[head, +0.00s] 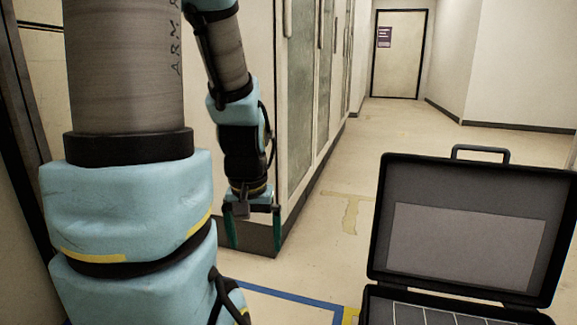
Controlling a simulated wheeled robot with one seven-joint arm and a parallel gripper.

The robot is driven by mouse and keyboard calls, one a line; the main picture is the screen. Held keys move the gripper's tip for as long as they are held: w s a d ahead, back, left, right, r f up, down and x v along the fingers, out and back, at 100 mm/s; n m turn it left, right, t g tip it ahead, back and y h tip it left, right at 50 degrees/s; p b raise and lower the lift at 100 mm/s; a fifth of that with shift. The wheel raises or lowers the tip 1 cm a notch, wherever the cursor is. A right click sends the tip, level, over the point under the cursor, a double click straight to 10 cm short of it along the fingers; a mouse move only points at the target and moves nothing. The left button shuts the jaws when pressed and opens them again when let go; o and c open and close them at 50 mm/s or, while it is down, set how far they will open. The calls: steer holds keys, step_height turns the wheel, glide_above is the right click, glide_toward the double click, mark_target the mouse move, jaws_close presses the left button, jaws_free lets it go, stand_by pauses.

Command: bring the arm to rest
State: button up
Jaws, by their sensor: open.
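My arm comes down from the top left of the head view, with light blue covers and grey sleeves. My gripper (252,232) hangs at its end, pointing down, beside the row of cabinets. Its two green fingers are spread apart with nothing between them. It is apart from the floor and from the open case at the right.
A black case (375,225) stands open at the lower right, lid upright, with a divided tray at the bottom edge. Tall cabinets (299,90) line the left side. Blue tape (290,297) marks the floor. The corridor floor (400,125) is clear to a door (398,65).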

step_height(320, 180, up, 37)
steer(key=p, duration=3.5)
steer(key=shift+p, duration=0.3)
